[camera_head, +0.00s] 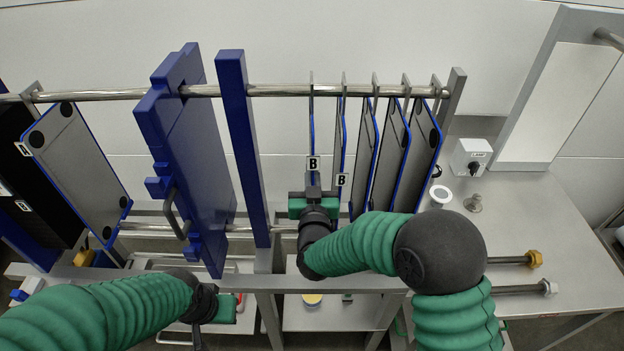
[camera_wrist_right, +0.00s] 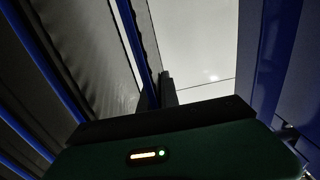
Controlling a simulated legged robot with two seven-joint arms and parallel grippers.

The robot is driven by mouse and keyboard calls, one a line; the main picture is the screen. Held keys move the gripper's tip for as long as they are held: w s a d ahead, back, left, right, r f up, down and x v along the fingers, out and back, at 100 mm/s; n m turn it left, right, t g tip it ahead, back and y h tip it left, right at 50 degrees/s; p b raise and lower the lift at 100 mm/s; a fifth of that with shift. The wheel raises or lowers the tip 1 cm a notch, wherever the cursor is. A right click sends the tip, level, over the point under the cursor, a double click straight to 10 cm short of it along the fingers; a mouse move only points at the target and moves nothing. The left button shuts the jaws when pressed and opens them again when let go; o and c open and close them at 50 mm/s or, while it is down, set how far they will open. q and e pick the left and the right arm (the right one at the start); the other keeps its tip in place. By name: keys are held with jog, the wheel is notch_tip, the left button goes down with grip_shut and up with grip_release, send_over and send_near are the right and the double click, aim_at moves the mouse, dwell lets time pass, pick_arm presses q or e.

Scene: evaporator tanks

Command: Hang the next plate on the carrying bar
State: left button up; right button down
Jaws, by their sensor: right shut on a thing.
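The carrying bar (camera_head: 275,90) is a steel rail running across the head view. My right gripper (camera_head: 313,188) is shut on the near edge of the leftmost plate of the right-hand group (camera_head: 312,125), just below its "B" label. This plate is seen nearly edge-on, and its top reaches the bar; whether its hook bears on the bar is unclear. Several more grey plates with blue edges (camera_head: 392,155) hang to its right. One grey plate (camera_head: 80,155) hangs at far left. My left gripper (camera_head: 215,308) is low at bottom left, its fingers unclear.
A thick blue plate with a handle (camera_head: 190,150) and a blue upright (camera_head: 243,145) stand left of my right gripper. In the right wrist view, plates (camera_wrist_right: 85,50) are close on the left and a blue surface (camera_wrist_right: 275,60) on the right. A bench (camera_head: 530,215) stands right.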

jog(key=shift+r, duration=0.1)
jog(key=shift+r+p, duration=0.6)
jog(key=shift+r, duration=0.3)
jog(key=shift+s, duration=0.1)
jog(key=s, duration=0.6)
jog(key=shift+s+d, duration=0.15)
jog(key=shift+s, duration=0.25)
dwell(0.3)
